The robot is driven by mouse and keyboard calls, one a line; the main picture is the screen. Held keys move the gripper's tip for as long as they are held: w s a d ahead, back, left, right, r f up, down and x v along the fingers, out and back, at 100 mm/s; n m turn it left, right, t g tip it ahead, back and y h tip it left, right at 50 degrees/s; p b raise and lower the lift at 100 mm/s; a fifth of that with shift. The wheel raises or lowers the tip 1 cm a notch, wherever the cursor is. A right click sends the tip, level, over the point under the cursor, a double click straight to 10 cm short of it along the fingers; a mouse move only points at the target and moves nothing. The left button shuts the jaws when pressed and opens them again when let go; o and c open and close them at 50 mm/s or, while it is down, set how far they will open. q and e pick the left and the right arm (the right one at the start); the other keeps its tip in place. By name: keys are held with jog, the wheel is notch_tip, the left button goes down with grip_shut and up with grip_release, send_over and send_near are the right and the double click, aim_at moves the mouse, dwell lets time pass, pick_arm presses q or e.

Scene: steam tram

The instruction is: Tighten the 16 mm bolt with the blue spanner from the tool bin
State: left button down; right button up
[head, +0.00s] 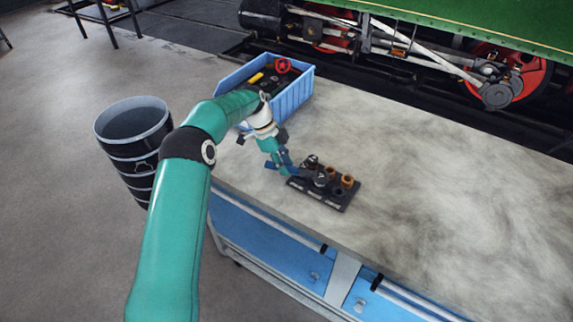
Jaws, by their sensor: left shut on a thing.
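My left gripper (280,160) comes down over the workbench and is shut on the blue spanner (298,172), of which only a small part shows. The spanner points right, its far end at a dark bolt on the black bolt board (330,203); I cannot tell whether it sits around the bolt head or just beside it. Several dark and brass-coloured bolts (347,181) stand on the board, with small pale labels along its front edge. The labels are too small to read, so I cannot tell which bolt is 16 mm. My right gripper is not in view.
The blue tool bin (291,98) stands at the back left of the workbench (440,190), with a red handwheel (283,65) and a yellow item in it. A black drum (133,130) stands on the floor at left. The bench's right side is clear. A green steam tram is behind.

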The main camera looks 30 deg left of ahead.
pick_arm(q)
jog(key=shift+r, duration=0.8)
dwell(1.9)
jog(key=shift+r+p, duration=0.4)
jog(key=shift+r, duration=0.25)
dwell(0.3)
jog(key=shift+r+p, duration=0.85)
jog(key=shift+r, duration=0.55)
